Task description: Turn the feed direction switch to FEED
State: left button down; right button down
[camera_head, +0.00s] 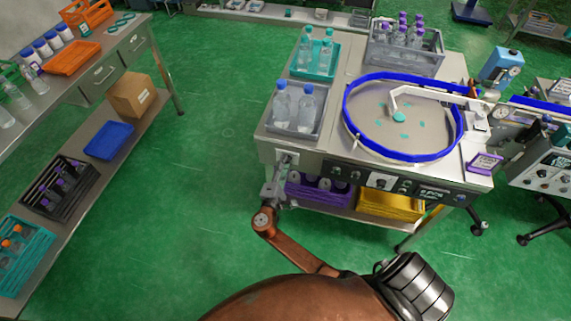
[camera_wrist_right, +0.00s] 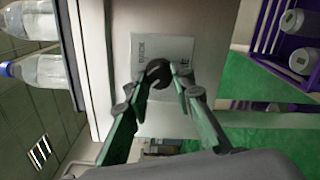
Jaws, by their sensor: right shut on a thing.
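The feed direction switch has a dark round knob (camera_wrist_right: 158,72) on a pale label plate (camera_wrist_right: 160,48), seen in the right wrist view. The lettering on the plate is partly covered and hard to read. In the head view the plate (camera_head: 287,157) is on the left end of the front of the metal machine (camera_head: 335,167). My right gripper (camera_head: 284,168) reaches up to it from below. In the wrist view its green-grey fingers (camera_wrist_right: 160,85) are closed on the sides of the knob. Which way the knob points cannot be told. My left gripper is not in view.
A grey tray of bottles (camera_head: 297,128) stands on the machine just above the switch. A purple crate (camera_head: 318,190) and a yellow crate (camera_head: 390,205) are on the shelf below. A blue-rimmed turntable (camera_head: 348,110) is to the right. Green floor (camera_head: 215,130) at left is clear.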

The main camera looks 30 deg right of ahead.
jog(key=shift+a+f, duration=0.1)
dwell(0.4)
jog(key=c, duration=1.8)
grip_release()
jog(key=shift+c, duration=0.2)
jog(key=shift+o, duration=0.9)
jog(key=v, duration=1.2)
